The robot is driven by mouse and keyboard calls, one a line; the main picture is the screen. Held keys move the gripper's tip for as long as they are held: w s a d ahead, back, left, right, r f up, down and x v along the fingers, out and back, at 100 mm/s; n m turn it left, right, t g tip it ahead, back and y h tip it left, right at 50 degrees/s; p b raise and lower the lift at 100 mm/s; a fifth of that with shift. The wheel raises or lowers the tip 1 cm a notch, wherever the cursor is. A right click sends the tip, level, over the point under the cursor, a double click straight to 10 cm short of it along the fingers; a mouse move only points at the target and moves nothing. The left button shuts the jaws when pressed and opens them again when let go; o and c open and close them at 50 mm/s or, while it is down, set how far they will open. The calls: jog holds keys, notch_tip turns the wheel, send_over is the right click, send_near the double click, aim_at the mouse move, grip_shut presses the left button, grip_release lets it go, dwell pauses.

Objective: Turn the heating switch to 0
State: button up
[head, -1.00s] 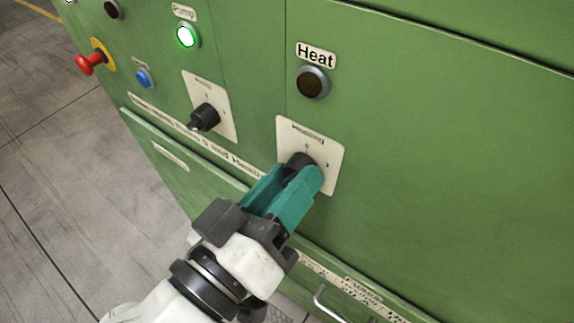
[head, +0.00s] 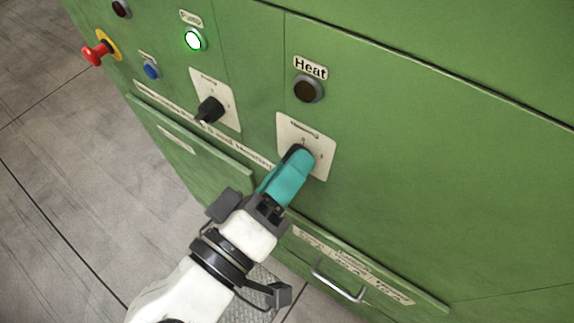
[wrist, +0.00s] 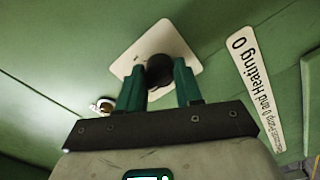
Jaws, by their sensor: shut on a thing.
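The heating switch is a dark rotary knob (wrist: 159,71) on a white square plate (head: 322,151), below the Heat label (head: 310,68) on the green panel. My gripper (head: 298,155) has teal fingers and is shut on this knob. In the wrist view the two fingers (wrist: 160,80) sit on either side of the knob. The fingers hide most of the knob in the head view, so its exact pointing direction is hard to tell. The round Heat lamp (head: 308,89) above the plate is dark.
A second black rotary switch (head: 209,110) on a white plate sits to the left, under a lit green Pump lamp (head: 194,40). A blue button (head: 151,70) and a red emergency knob (head: 98,50) are farther left. A metal handle (head: 338,282) sticks out below.

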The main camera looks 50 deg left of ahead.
jog(key=o, duration=1)
jog(key=shift+s, duration=0.1)
jog(key=b+v, duration=0.1)
jog(key=v, duration=0.9)
jog(key=shift+s+d, duration=0.15)
jog(key=shift+s, duration=0.15)
